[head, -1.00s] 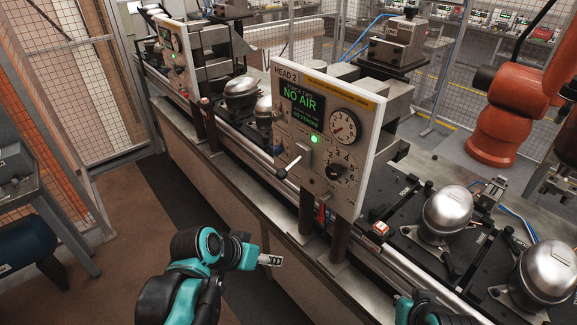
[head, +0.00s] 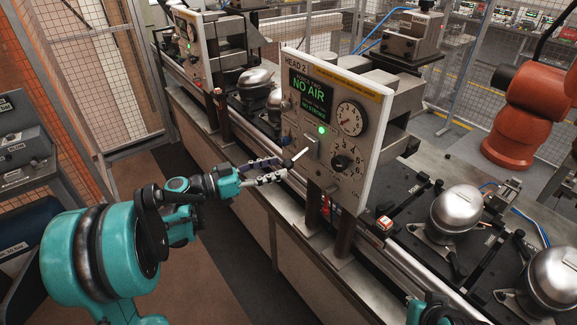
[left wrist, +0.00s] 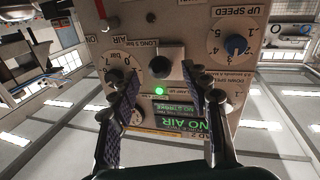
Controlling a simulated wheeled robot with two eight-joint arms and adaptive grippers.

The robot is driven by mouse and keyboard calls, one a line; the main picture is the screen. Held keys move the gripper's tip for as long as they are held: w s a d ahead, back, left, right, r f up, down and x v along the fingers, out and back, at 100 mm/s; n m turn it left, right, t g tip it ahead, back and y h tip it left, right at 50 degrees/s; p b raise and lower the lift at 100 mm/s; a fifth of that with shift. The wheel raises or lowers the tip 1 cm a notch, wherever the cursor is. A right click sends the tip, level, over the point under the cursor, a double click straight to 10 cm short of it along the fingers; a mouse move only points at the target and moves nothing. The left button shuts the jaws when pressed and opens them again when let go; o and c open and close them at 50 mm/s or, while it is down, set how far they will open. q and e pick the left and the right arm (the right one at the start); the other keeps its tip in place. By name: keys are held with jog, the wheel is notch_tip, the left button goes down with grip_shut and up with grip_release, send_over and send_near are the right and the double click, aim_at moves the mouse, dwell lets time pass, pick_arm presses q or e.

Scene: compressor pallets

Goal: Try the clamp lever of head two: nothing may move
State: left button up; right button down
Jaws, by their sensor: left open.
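The head two panel (head: 345,95) is a white plate whose green display reads NO AIR, with a green lamp lit. Its clamp lever (head: 301,154), a pale rod with a dark knob, sticks out from a grey block below the lamp. My left gripper (head: 284,168) is open, with its fingers at the lever's outer end. In the left wrist view, upside down, the dark knob (left wrist: 160,68) lies between the open fingers (left wrist: 160,92), apart from both as far as I can see. Of my right arm only a teal part shows at the bottom edge; its gripper is hidden.
A round gauge (head: 350,118) and a black dial (head: 341,163) sit on the panel right of the lever. Dark posts stand below it. Silver domed compressors (head: 456,211) rest on the line at right. An orange robot (head: 520,115) stands behind. The aisle floor is free.

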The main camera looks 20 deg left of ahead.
aim_at(288, 164)
pick_arm(q)
jog(key=shift+b+x, duration=0.35)
jog(key=shift+x, duration=1.95)
grip_shut()
